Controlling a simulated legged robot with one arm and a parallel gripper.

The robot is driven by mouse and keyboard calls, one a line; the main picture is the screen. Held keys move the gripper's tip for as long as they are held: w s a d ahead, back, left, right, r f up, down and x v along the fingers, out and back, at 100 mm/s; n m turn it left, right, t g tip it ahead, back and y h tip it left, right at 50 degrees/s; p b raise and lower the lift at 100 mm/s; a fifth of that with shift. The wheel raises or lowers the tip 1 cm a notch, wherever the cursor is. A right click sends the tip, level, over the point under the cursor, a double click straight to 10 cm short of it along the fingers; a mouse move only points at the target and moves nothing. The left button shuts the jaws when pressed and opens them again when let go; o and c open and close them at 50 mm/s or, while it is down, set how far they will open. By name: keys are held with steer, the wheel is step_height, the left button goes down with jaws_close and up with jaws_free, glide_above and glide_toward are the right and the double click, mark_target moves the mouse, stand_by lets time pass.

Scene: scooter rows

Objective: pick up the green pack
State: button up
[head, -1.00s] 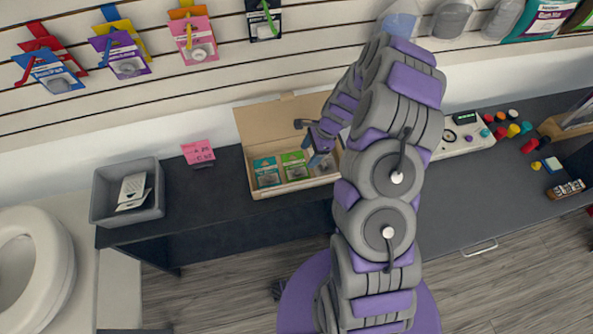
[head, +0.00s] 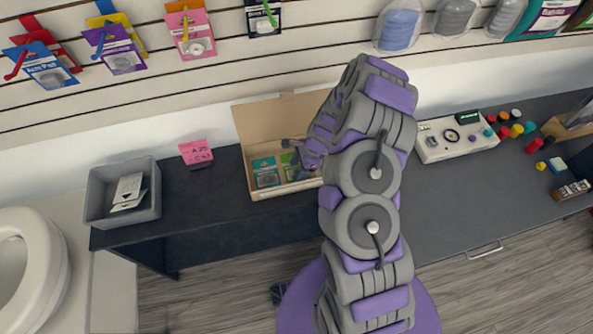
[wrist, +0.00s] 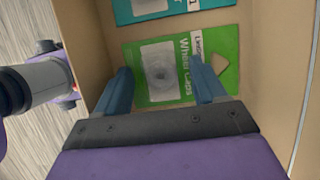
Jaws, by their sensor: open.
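The green pack (wrist: 168,68) lies flat in the cardboard box, labelled "Wheel Caps", with a clear window in its middle. In the head view the green pack (head: 290,160) is partly hidden behind my arm. My gripper (wrist: 165,85) is open, its two blue fingers over the green pack, one near each side of its window. I cannot tell whether the fingers touch it. In the head view my gripper is mostly hidden by my arm. A teal pack (head: 266,172) lies beside the green one in the box, and also shows in the wrist view (wrist: 150,8).
The open cardboard box (head: 285,192) has low walls around the packs and a raised lid behind. A grey bin (head: 100,208) with packs stands left, near a pink note (head: 196,153). A control panel (head: 465,148) stands right. Packs hang on the wall above.

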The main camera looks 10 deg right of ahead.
mark_target(298, 169)
steer(key=shift+c, duration=0.2)
steer(key=c, duration=1)
steer(key=shift+r, duration=0.1)
steer(key=shift+c, duration=0.2)
step_height(298, 169, up, 10)
steer(key=p, duration=0.2)
steer(key=shift+p, duration=0.3)
